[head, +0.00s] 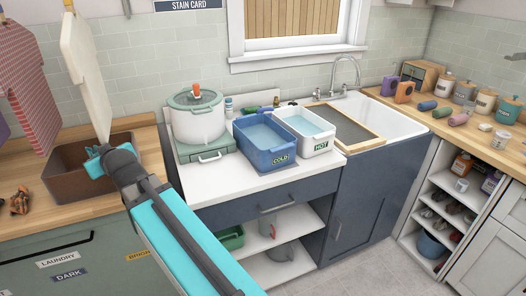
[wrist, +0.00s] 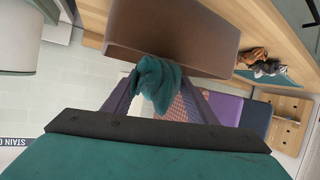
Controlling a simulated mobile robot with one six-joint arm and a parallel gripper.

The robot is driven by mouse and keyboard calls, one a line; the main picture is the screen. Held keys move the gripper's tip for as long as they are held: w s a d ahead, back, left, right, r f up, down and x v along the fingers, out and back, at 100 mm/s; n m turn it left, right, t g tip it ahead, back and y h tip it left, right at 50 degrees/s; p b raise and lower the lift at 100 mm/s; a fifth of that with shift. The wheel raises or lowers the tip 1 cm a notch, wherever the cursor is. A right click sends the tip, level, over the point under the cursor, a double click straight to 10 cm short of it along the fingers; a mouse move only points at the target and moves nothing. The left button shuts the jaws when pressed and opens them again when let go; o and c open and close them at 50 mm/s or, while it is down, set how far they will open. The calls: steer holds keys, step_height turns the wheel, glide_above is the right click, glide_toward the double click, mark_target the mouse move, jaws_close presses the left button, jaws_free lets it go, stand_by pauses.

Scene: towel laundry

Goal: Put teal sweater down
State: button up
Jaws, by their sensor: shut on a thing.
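The teal sweater (wrist: 157,82) hangs bunched between the two fingers of my gripper (wrist: 158,100) in the wrist view. My gripper is shut on it. In the head view a bit of the sweater (head: 94,166) shows at the end of my gripper (head: 103,158), over the right part of a brown bin (head: 66,184) on the left wooden counter. The brown bin also shows right behind the sweater in the wrist view (wrist: 175,30). I cannot tell whether the sweater touches the bin. My arm hides the bin's right side.
A crumpled orange and dark cloth (head: 20,200) lies left of the bin. A red checked cloth (head: 28,85) and a cream cloth (head: 86,75) hang above. A white pot (head: 196,122), blue COLD tub (head: 262,143) and white HOT tub (head: 305,130) stand to the right.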

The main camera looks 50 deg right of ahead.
steer(key=s+d+f, duration=0.1)
steer(key=s+d, duration=0.3)
steer(key=d, duration=0.7)
steer(key=s+d+f+h+p, duration=0.1)
steer(key=s+d, duration=0.3)
steer(key=d, duration=0.6)
steer(key=s+d+f, duration=0.1)
steer(key=s+d, duration=0.3)
steer(key=d, duration=0.7)
steer(key=s+d+r, duration=0.1)
steer(key=s+d, duration=0.4)
steer(key=s, duration=0.3)
steer(key=s+d+r+y, duration=0.1)
steer(key=s+d+r, duration=0.1)
steer(key=s+d, duration=0.3)
steer(key=s+d+r+n+y, duration=0.1)
steer(key=s+d, duration=0.4)
steer(key=s, duration=0.8)
steer(key=shift+d+r+b, duration=0.3)
steer(key=shift+d+r, duration=0.05)
steer(key=shift+r, duration=0.05)
steer(key=w+d+f+p, duration=0.1)
steer(key=w+d+p, duration=0.3)
steer(key=w+d, duration=0.4)
steer(key=w, duration=0.5)
steer(key=shift+w+f, duration=0.25)
steer(key=shift+w, duration=0.1)
steer(key=shift+f+p, duration=0.15)
steer(key=shift+p, duration=0.2)
